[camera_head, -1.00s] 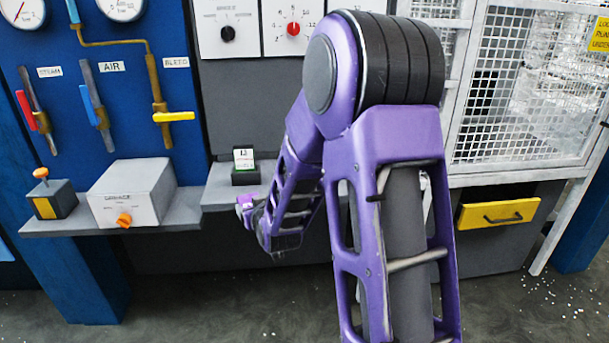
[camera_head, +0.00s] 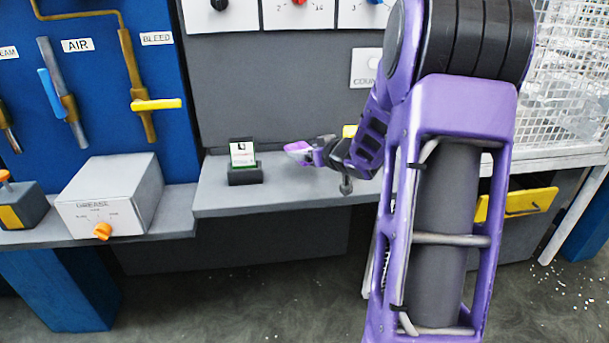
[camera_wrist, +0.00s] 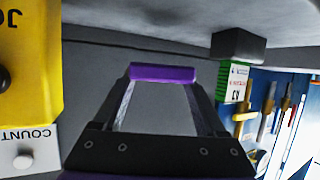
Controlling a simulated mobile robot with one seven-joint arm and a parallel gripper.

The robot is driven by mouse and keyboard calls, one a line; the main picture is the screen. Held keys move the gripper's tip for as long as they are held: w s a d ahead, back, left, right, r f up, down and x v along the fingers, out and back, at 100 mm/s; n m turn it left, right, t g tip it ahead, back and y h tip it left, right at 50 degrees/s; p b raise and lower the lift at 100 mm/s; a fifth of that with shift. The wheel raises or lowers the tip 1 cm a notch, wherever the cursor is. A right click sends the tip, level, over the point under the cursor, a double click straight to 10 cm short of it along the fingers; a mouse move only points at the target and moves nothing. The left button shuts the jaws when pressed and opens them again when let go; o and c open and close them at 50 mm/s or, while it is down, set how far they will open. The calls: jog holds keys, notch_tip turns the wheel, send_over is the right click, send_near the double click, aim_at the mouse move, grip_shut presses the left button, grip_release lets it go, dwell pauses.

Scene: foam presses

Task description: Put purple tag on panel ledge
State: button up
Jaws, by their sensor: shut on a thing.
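The purple tag (camera_head: 298,148) is at the tip of my gripper (camera_head: 312,152), over the grey panel ledge (camera_head: 300,198) in the head view. In the wrist view the tag (camera_wrist: 163,74) lies across the two fingertips, and my gripper is shut on it. The ledge (camera_wrist: 140,16) runs along the top of the wrist view, which is turned over. A gap shows between tag and ledge there, so the tag seems held above it. My arm hides the ledge's right part in the head view.
A black stand with a green and white card (camera_head: 244,170) is on the ledge, left of the tag. The grey grease box (camera_head: 110,195) is further left. A yellow box (camera_wrist: 35,70) with a dark knob is close in the wrist view. Bare ledge lies between stand and arm.

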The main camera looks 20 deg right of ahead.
aim_at(308, 181)
jog(key=shift+f+b, duration=0.8)
jog(key=shift+f, duration=2.3)
jog(key=shift+f, duration=0.15)
jog(key=o, duration=1.3)
jog(key=shift+s+r, duration=0.2)
jog(key=shift+r, duration=0.1)
jog(key=p+v, duration=0.2)
jog(key=v, duration=0.9)
jog(key=shift+s, duration=0.3)
